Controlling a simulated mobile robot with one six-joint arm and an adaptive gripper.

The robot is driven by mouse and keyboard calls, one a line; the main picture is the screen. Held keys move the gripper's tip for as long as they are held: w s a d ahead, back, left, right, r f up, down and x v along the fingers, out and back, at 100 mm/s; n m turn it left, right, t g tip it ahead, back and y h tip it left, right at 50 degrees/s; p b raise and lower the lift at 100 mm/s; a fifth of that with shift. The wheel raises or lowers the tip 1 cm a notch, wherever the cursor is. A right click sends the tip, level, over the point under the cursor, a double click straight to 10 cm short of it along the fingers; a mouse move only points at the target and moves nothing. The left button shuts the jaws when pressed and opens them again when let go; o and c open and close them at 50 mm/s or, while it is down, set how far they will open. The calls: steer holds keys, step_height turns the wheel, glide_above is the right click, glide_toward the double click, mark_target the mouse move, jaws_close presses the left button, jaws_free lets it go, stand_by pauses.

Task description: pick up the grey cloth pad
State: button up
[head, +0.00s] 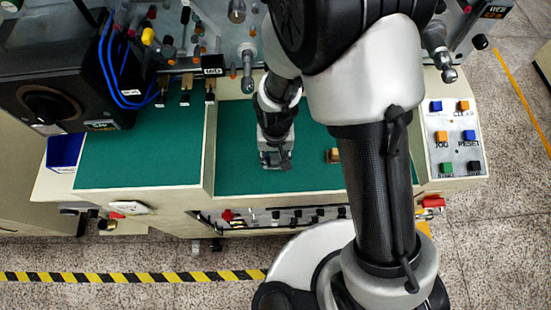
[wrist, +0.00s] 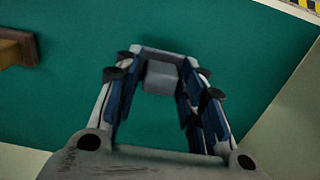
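The grey cloth pad (wrist: 161,78) shows in the wrist view as a small pale grey block between my fingertips. My gripper (wrist: 160,88) has its two blue-lined fingers along the left and right sides of the block, with no clear gap at either side. It appears shut on the pad. In the head view my gripper (head: 276,160) points down over the green work surface (head: 235,176), just right of the divider. The pad cannot be told apart from the gripper there. Whether the pad touches the surface is unclear.
A small brown block (head: 333,156) lies right of my gripper and also shows in the wrist view (wrist: 18,48). A cream divider (head: 209,150) stands to the left. Spindles and fittings line the back. A button panel (head: 455,135) is at the right. The left green surface is clear.

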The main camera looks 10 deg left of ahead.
mark_target(276, 157)
steer(key=c, duration=0.7)
steer(key=shift+o, duration=0.2)
step_height(276, 157, up, 20)
steer(key=p, duration=0.4)
steer(key=o, duration=0.4)
steer(key=c, duration=0.3)
